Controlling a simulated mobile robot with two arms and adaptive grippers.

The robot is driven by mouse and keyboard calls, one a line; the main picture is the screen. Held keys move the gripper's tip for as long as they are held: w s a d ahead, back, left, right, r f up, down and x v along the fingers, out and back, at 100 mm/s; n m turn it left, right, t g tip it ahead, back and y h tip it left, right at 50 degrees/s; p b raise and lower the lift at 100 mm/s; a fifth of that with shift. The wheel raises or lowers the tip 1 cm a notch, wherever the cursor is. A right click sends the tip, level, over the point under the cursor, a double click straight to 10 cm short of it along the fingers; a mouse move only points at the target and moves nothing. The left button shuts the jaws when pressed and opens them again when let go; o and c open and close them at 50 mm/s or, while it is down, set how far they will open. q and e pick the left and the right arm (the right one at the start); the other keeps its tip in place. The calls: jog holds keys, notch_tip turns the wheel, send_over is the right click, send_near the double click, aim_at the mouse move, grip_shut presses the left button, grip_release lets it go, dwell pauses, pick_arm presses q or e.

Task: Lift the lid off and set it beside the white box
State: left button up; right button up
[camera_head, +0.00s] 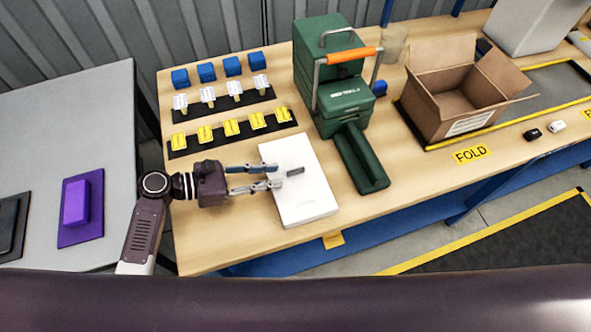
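A flat white box (305,200) lies on the wooden table in front of the green machine, turned slightly askew. I cannot make out a seam between lid and box. My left gripper (281,175) comes in from the left, its two fingers apart over the left part of the box top, near the dark mark. Nothing shows between the fingers. Whether they touch the box I cannot tell. My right gripper is not in view.
A green machine (345,107) with an orange handle and a low front arm (360,158) stands right behind the box. Blue, white and yellow parts stand in rows behind my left gripper. An open carton (440,100) is at right. Bare tabletop (235,232) lies left of the box.

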aim_at(290, 172)
pick_arm(q)
jog(key=d, duration=0.2)
jog(key=w+d+p, duration=0.1)
jog(key=shift+w+d, duration=0.1)
jog(key=shift+d, duration=0.3)
jog(key=shift+x, duration=0.85)
jog(key=shift+f, duration=0.15)
jog(key=shift+a, duration=0.1)
jog(key=c, duration=0.5)
grip_shut()
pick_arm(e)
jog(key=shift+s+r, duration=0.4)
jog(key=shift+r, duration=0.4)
